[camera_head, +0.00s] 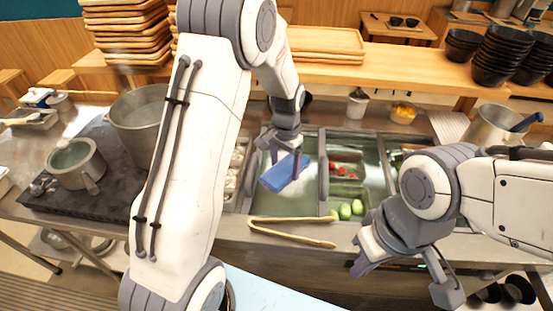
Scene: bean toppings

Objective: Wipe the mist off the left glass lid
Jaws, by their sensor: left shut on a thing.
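The left glass lid (290,206) lies in the counter in the middle of the camera_head view, and its surface looks a hazy grey-green. I cannot tell where mist remains on it. My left gripper (285,160) reaches down from above and is shut on a blue cloth (276,180). The cloth is over the middle of the lid and seems to rest on it, but contact is hard to judge. My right gripper (372,258) hangs at the front edge of the counter, right of the tongs, apart from the lid. Its jaw opening is unclear.
Wooden tongs (292,233) lie in front of the lid. Red toppings (345,171) and green pieces (350,209) are right of it. A large pot (138,118) and a smaller pot (75,163) stand left. A metal pot (494,127) stands right; stacked trays (126,30) are behind.

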